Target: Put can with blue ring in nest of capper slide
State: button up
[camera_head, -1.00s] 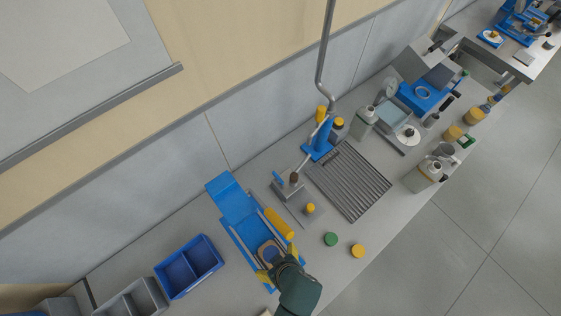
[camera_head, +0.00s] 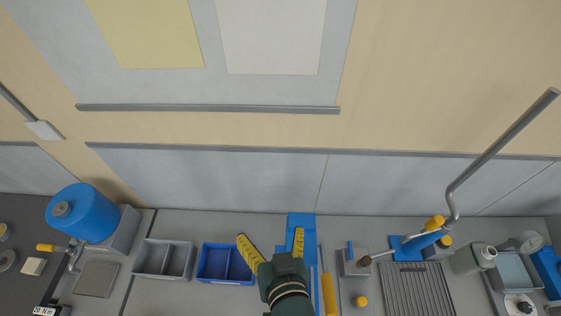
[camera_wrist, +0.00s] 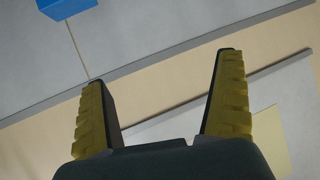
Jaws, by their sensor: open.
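The blue capper slide (camera_head: 301,222) stands at the bottom middle of the head view, with a yellow bar (camera_head: 328,295) along its right side. Its lower part, where the nest could be, is hidden by my arm or cut off by the picture edge. I see no can with a blue ring in either current view. My gripper (camera_head: 273,245) is raised in front of the capper slide and the blue bin. Its two yellow fingers are apart. The wrist view shows my gripper (camera_wrist: 160,70) empty, facing the wall, with a blue part (camera_wrist: 65,5) at top left.
A blue bin (camera_head: 204,277) and a grey bin (camera_head: 147,272) stand left of the capper slide. A blue tank (camera_head: 85,212) is farther left.

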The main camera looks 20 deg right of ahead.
notch_tip(320, 180, up, 37)
jog(key=d+n+t+p, duration=0.1)
jog(key=t+p, duration=0.3)
jog(key=t, duration=0.5)
jog(key=shift+w+d+r+n+t+p, duration=0.15)
jog(key=shift+w+d+n+t+p, duration=0.25)
jog(key=shift+n, duration=0.1)
